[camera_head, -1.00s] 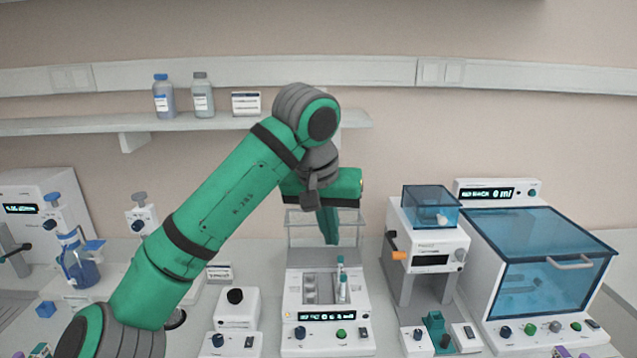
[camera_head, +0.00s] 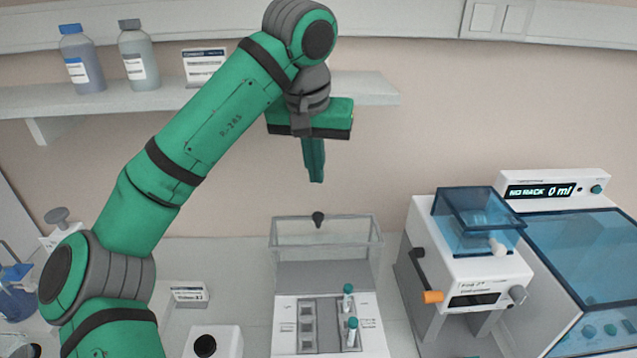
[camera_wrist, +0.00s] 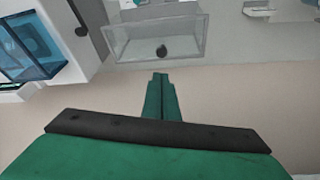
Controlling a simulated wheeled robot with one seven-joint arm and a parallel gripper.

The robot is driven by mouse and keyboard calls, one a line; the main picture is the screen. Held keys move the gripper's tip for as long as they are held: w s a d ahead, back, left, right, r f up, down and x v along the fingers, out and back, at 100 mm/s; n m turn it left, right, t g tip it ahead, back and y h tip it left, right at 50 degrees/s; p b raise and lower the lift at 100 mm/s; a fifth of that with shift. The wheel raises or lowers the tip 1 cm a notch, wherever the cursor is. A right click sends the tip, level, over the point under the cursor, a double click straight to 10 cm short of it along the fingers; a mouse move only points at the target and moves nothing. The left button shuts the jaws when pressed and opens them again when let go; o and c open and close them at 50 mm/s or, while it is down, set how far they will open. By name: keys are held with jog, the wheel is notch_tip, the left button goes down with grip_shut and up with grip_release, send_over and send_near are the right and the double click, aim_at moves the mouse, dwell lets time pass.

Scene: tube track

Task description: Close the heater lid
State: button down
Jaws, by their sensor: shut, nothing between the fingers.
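The heater (camera_head: 290,308) stands at the bottom middle of the head view. Its clear lid (camera_head: 372,250) is open and stands up at the back of the heater, with a dark knob (camera_head: 318,219) near its upper edge. Two teal-capped tubes (camera_head: 352,333) stand in the right part of the heater's block. My gripper (camera_head: 316,180) is shut and empty, pointing down above the lid and apart from it in the picture. In the wrist view, my shut fingers (camera_wrist: 161,78) point toward the lid (camera_wrist: 190,40) and its knob (camera_wrist: 162,50).
A white device with a blue lid (camera_head: 470,225) and an orange-tipped handle stands right of the heater. A larger blue-covered machine (camera_head: 590,250) is farther right. A shelf with bottles (camera_head: 138,58) is at the upper left. A small white device (camera_head: 213,340) is left of the heater.

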jog(key=x, duration=1)
jog(key=shift+w+a+r, duration=0.1)
